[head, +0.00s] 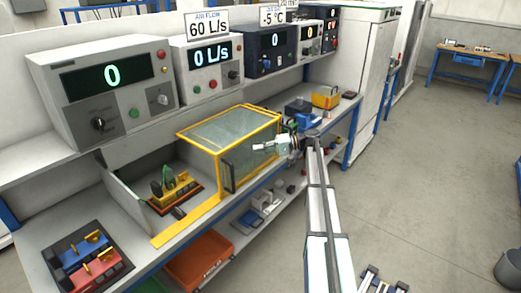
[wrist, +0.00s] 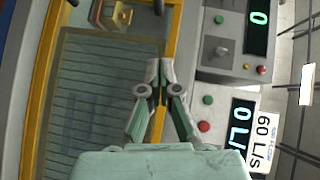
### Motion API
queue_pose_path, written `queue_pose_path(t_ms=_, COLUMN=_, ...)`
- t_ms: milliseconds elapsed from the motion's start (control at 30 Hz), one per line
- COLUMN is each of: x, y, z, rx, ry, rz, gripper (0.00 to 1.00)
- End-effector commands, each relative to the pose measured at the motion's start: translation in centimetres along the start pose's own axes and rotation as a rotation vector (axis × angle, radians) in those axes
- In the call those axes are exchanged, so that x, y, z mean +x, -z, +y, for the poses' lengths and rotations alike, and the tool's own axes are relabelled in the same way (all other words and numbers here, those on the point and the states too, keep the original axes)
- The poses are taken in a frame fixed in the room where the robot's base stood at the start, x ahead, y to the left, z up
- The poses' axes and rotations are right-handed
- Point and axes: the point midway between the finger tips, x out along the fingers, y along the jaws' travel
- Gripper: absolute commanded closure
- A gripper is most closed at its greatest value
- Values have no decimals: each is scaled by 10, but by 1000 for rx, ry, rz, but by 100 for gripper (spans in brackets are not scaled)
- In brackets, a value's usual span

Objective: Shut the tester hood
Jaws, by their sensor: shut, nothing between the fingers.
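The tester hood (head: 232,132) is a yellow-framed box with clear panels on the bench. It stands at the right part of the tester, and a dark handle (head: 229,177) shows on its near left edge. The tester bay (head: 125,188) to its left is uncovered and holds a yellow-and-green part (head: 174,187). My gripper (head: 258,147) is shut and empty at the hood's right end. In the wrist view, the shut fingertips (wrist: 159,66) overlap the hood's yellow frame (wrist: 172,35), beside a clear panel (wrist: 105,110). I cannot tell whether they touch it.
Instrument boxes with displays (head: 108,85) line the shelf behind the bench. A dark tray (head: 85,258) with red and blue parts lies at the front left. A yellow box (head: 326,97) stands farther right on the bench. An orange bin (head: 200,258) is below.

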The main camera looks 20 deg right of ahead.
Motion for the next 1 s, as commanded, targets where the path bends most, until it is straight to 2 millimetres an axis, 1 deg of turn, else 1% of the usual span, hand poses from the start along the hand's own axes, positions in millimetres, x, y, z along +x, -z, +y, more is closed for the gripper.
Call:
queue_pose_path(t_ms=33, x=10, y=-1, z=-3, rx=1, ry=0, rz=-3, gripper=100)
queue_pose_path(t_ms=100, x=24, y=-1, z=-4, rx=0, ry=-1, rz=-2, gripper=100)
queue_pose_path(t_ms=367, x=74, y=0, z=-3, rx=2, ry=-1, rz=-2, gripper=100)
queue_pose_path(t_ms=400, x=78, y=-6, z=-4, rx=2, ry=-1, rz=-2, gripper=100)
queue_pose_path(t_ms=500, x=87, y=-17, z=-3, rx=2, ry=-2, rz=0, gripper=100)
queue_pose_path(t_ms=633, x=96, y=-25, z=-2, rx=1, ry=-2, rz=0, gripper=100)
queue_pose_path(t_ms=800, x=100, y=-28, z=0, rx=1, ry=-2, rz=0, gripper=100)
queue_pose_path(t_ms=1000, x=101, y=-28, z=1, rx=1, ry=-2, rz=0, gripper=100)
